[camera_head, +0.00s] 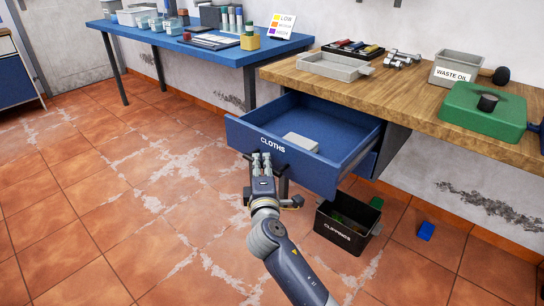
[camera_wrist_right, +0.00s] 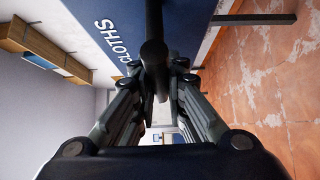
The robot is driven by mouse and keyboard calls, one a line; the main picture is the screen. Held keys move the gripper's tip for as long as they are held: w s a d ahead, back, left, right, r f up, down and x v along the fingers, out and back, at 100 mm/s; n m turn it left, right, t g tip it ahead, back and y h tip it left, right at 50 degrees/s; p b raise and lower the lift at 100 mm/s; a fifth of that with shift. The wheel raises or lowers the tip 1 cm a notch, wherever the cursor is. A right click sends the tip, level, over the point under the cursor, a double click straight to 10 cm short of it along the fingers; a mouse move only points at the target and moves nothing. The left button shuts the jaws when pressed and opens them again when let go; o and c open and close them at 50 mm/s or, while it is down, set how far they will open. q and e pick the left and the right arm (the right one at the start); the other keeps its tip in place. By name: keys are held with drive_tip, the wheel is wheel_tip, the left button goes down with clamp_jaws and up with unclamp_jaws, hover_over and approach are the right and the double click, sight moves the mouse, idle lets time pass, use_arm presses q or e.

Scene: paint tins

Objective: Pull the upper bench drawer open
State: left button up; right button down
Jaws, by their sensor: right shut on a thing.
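The upper bench drawer (camera_head: 325,158) is blue, marked CLOTHS, and stands well out from under the wooden bench. A pale grey block (camera_head: 300,142) lies inside it. My right gripper (camera_head: 262,160) is at the drawer's front, shut on its dark handle (camera_wrist_right: 154,52). In the right wrist view the fingers close around the handle bar, and the blue drawer front (camera_wrist_right: 95,20) shows behind it. The handle is mostly hidden by the gripper in the head view. My left gripper is not in view.
The wooden bench (camera_head: 420,100) holds trays, a waste oil box and a green case. Tiled floor at left is clear.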

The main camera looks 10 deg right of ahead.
drive_tip(key=shift+s+a+f, duration=0.1)
drive_tip(key=shift+s+a, duration=0.3)
drive_tip(key=shift+a, duration=0.05)
drive_tip(key=c, duration=1.6)
unclamp_jaws()
drive_tip(key=s+a, duration=0.1)
drive_tip(key=s, duration=1.1)
drive_tip(key=shift+a, duration=0.2)
